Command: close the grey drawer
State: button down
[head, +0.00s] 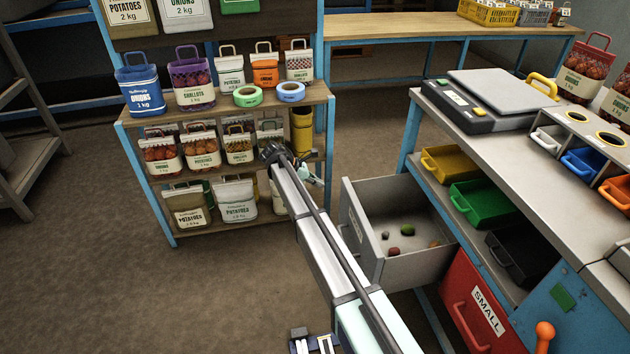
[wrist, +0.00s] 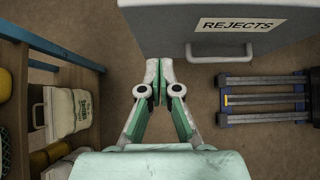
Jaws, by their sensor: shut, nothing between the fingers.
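The grey drawer (head: 405,266) stands pulled out from under the right-hand bench in the head view, with several small vegetables inside. In the wrist view its grey front (wrist: 165,30) bears a REJECTS label (wrist: 235,24) and a pale bar handle (wrist: 218,53). My gripper (wrist: 159,82) is shut and empty, its fingertips at the lower edge of the front, left of the handle. I cannot tell whether they touch it. In the head view my gripper (head: 314,172) is small and partly hidden by my arm, between the shelf and the drawer front.
A shelf (head: 225,112) of sacks and tape rolls stands close left of my gripper; it also shows in the wrist view (wrist: 85,50). A red SMALL bin (head: 482,312) sits right of the drawer. The bench (head: 500,142) carries a scale. Open floor lies at left.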

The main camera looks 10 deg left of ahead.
aim_at(345, 191)
jog(key=w+d+f, duration=0.1)
jog(key=d, duration=0.1)
jog(key=w+d+f, duration=0.1)
jog(key=d, duration=0.1)
jog(key=w+d+f, duration=0.1)
jog(key=d+f, duration=0.1)
jog(key=shift+d+f, duration=0.1)
jog(key=shift+d, duration=0.15)
jog(key=shift+w+d, duration=0.2)
jog(key=shift+d, duration=0.3)
